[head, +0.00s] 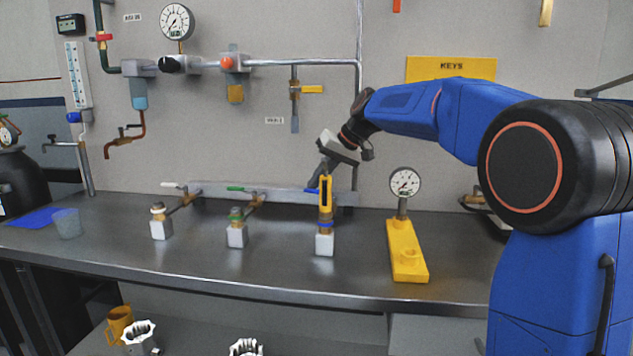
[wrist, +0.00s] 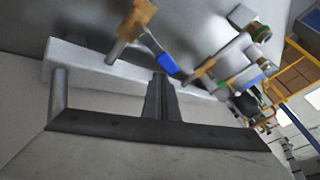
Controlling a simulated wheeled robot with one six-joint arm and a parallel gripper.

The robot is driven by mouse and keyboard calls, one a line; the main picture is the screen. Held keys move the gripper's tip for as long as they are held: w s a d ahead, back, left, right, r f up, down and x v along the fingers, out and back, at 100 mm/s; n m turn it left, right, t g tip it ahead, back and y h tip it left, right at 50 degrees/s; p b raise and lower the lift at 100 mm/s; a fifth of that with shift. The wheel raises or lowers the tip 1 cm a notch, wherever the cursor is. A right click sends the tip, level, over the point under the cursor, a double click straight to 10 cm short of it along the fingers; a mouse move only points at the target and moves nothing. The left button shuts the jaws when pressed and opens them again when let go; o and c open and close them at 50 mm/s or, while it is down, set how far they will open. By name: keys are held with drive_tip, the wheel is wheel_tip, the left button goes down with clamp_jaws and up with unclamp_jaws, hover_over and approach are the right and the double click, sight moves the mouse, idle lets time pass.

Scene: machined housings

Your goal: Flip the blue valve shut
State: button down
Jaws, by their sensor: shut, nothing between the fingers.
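The blue valve shows in the wrist view as a brass block (wrist: 135,20) with a lever ending in a blue grip (wrist: 162,63). In the head view, its blue grip (head: 313,189) is partly hidden beside an upright yellow piece (head: 325,205), above a pale block with a blue ring (head: 324,243). My gripper (head: 315,184) reaches down at the blue grip from above. Its fingers (wrist: 160,78) are shut and empty, with the tips close to the end of the blue grip. I cannot tell whether they touch it.
A green-handled valve (head: 240,189) and a white-handled valve (head: 175,185) stand to the left along the same rail (head: 285,194). A gauge on a yellow base (head: 408,262) stands to the right. The front of the bench (head: 200,268) is clear.

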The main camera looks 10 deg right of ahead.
drive_tip(key=v, duration=1.7)
drive_tip(key=shift+r, duration=0.2)
drive_tip(key=shift+d, duration=0.1)
